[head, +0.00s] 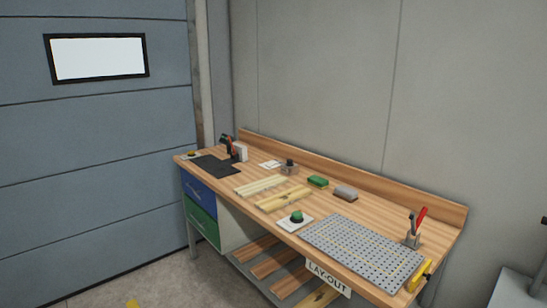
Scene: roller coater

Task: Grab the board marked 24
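I can make out no board with a readable 24 in the head view. Two pale wooden pieces lie side by side on the workbench top: a back one (260,185) and a front one (283,199). Any marks on them are too small to read. Another pale wooden piece (322,298) shows low under the bench, partly cut off by the picture's bottom edge. Neither of my grippers is in view.
Floor at left is open.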

